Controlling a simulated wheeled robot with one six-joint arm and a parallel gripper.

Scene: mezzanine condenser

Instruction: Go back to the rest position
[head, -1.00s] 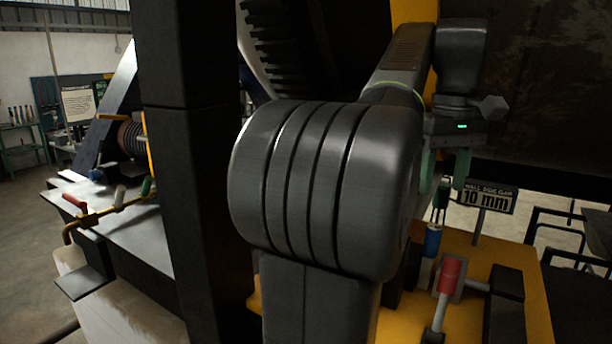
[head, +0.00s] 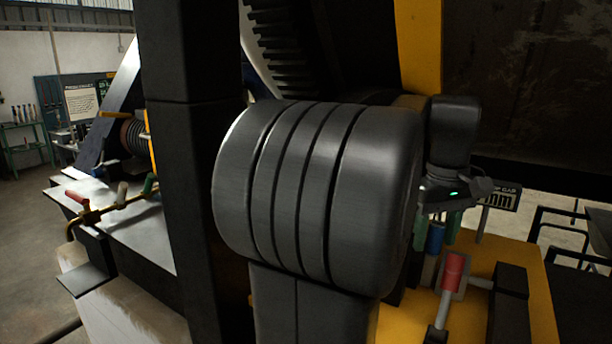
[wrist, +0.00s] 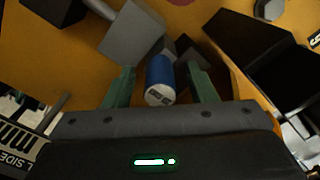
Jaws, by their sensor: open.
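My gripper (head: 438,243) is low at the right in the head view, behind the big dark rounded joint of my arm. In the wrist view, my gripper (wrist: 160,70) has its two green fingers apart, open. A blue cylinder (wrist: 159,82) with a pale end shows between the fingers, with a visible gap on each side. The blue cylinder also shows in the head view (head: 435,238), partly hidden by my gripper. My arm is bent and reaches toward the yellow base (head: 535,262). No mark of the rest position shows.
A red-capped lever (head: 452,270) stands on the yellow base, close to my gripper. A "mm" sign (head: 497,196) stands just behind, partly covered. A dark post (head: 190,170) rises left of my arm. A grey bench (head: 110,215) with a yellow pipe stands further left.

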